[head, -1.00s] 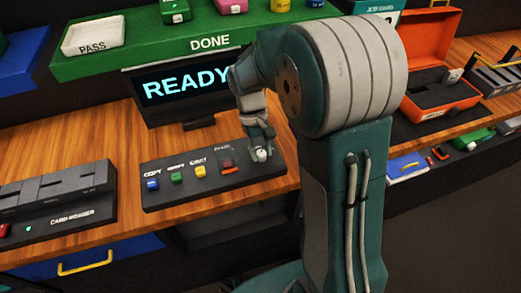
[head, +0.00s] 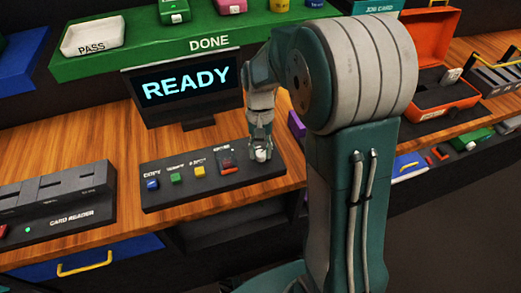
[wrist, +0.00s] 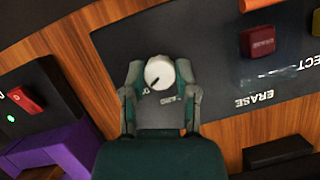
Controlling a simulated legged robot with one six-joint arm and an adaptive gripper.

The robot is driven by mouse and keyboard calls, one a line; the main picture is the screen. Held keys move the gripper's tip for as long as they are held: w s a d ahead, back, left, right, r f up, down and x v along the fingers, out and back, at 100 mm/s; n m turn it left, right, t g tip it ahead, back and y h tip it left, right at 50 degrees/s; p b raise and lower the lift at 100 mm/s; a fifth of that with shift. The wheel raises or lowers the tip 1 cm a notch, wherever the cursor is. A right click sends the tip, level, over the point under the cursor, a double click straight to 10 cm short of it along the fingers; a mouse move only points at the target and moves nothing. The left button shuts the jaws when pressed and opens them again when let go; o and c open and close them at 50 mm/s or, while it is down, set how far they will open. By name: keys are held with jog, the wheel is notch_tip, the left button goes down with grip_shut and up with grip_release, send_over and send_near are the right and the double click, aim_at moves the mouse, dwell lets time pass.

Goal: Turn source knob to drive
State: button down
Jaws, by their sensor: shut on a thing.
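The source knob (wrist: 159,72) is a round white dial with a dark pointer line, at the right end of the black control panel. In the wrist view its pointer runs toward the lower left. My gripper (wrist: 155,80) is shut on the knob, with one finger on each side of it. In the head view my gripper (head: 261,152) comes down on the panel's right end and partly hides the knob. The lettering beside the knob is partly covered and cannot be read.
The black panel (head: 215,186) also carries blue, green, yellow and red buttons. A monitor (head: 187,88) reading READY stands behind it. A card reader (head: 60,215) is at left, an open orange case (head: 440,45) at right. A purple object (wrist: 50,155) lies near my gripper.

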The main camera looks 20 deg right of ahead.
jog(key=shift+w, duration=0.15)
jog(key=shift+c, duration=1.9)
grip_release()
jog(key=v, duration=1.2)
